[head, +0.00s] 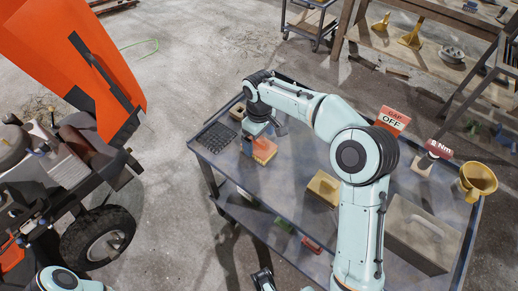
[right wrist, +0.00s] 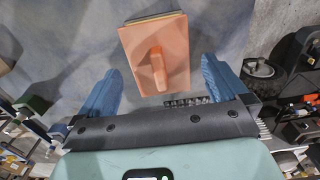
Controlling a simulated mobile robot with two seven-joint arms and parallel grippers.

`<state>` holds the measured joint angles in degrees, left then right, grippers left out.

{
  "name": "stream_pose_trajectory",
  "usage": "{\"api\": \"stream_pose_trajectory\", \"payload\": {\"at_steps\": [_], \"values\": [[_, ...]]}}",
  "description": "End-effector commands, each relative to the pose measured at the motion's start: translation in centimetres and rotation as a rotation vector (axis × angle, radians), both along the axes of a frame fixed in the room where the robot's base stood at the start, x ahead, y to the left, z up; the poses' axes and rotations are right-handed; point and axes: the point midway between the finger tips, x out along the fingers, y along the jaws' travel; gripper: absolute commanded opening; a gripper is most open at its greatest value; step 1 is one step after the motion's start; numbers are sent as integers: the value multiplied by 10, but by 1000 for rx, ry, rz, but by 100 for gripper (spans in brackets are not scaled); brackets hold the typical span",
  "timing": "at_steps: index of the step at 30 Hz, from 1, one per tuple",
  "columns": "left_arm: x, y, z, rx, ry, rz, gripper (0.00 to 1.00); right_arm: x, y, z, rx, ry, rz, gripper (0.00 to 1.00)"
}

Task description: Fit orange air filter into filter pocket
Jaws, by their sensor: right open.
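The orange air filter (head: 264,150) lies on the grey cart top near its left end. The right wrist view shows it as an orange block (right wrist: 170,75) with a raised grip on its face and a pale edge. My right gripper (head: 266,136) is just above the filter. Its blue fingers (right wrist: 160,80) are open, one on each side of the filter's grip, with gaps showing. I cannot make out the filter pocket; the machine's engine area (head: 60,165) shows under the raised orange hood (head: 75,60). A dark part at the bottom middle may be my left gripper (head: 263,280), cut off.
The cart (head: 285,195) also carries a dark grid tray (head: 216,137), a yellow block (head: 323,187), a "CAP OFF" sign (head: 393,120), a torque sign (head: 438,149) and a yellow funnel (head: 478,180). Bare floor separates the cart from the machine's wheel (head: 98,238).

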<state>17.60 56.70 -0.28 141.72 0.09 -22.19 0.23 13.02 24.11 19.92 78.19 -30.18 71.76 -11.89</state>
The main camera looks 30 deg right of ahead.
Motion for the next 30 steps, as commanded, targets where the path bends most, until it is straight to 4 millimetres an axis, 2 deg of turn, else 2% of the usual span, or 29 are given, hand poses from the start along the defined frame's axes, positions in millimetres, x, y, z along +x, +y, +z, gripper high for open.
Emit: {"api": "stream_pose_trajectory", "payload": {"at_steps": [1,4,12,13,15,18,30], "values": [[0,0,-2,0,-2,1,100,-1,-1,-10,0,3,1,100],[1,0,-2,0,-4,0,100,0,0,-20,1,1,1,100],[1,0,-2,0,-5,1,100,0,0,-23,0,0,0,100],[1,0,-2,0,-5,1,100,0,0,-23,0,0,0,97],[1,0,-2,1,-5,1,100,0,0,-22,0,0,0,74],[1,0,-2,1,-5,1,100,0,0,-22,0,0,0,46],[1,0,-1,1,-5,1,100,1,0,-16,0,-3,0,46]]}}
